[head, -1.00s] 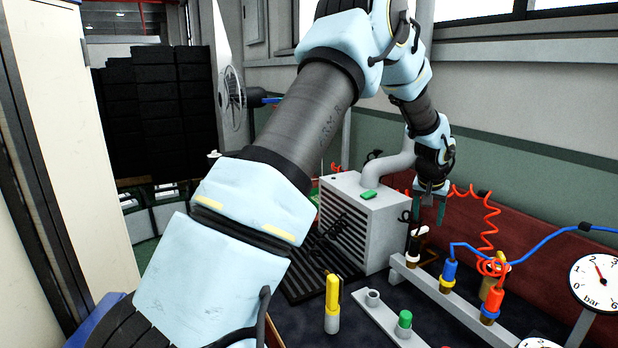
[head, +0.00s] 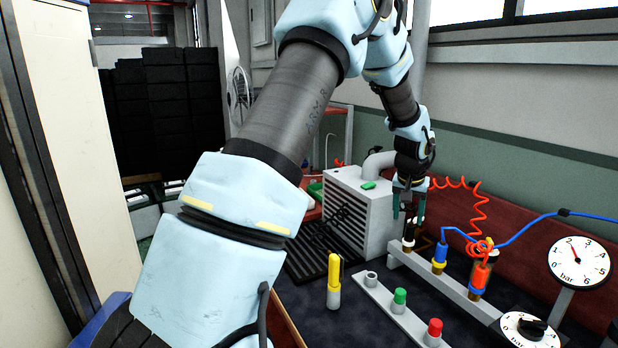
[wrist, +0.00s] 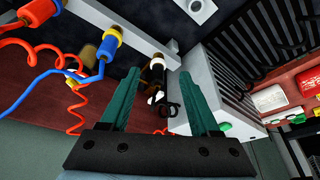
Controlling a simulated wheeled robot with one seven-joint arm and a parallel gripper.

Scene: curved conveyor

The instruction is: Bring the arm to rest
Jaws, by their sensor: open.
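My arm reaches from the lower left of the head view up and over to the right. My gripper (head: 409,216) points down, open and empty, above the far end of the grey rail (head: 455,289). A black and white fitting (head: 409,236) stands on the rail just below the fingers. In the wrist view my gripper (wrist: 158,78) shows two green fingers spread apart. The fitting (wrist: 156,80) appears between them in the picture, with a small black hook beside it. I cannot tell how far the fitting is from the fingers.
A grey vented box (head: 362,212) stands just left of the gripper. Blue (head: 440,256) and orange (head: 481,272) connectors with hoses stand on the rail. A yellow-topped cylinder (head: 334,282), green (head: 400,297) and red (head: 434,330) buttons and a gauge (head: 578,262) are nearer.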

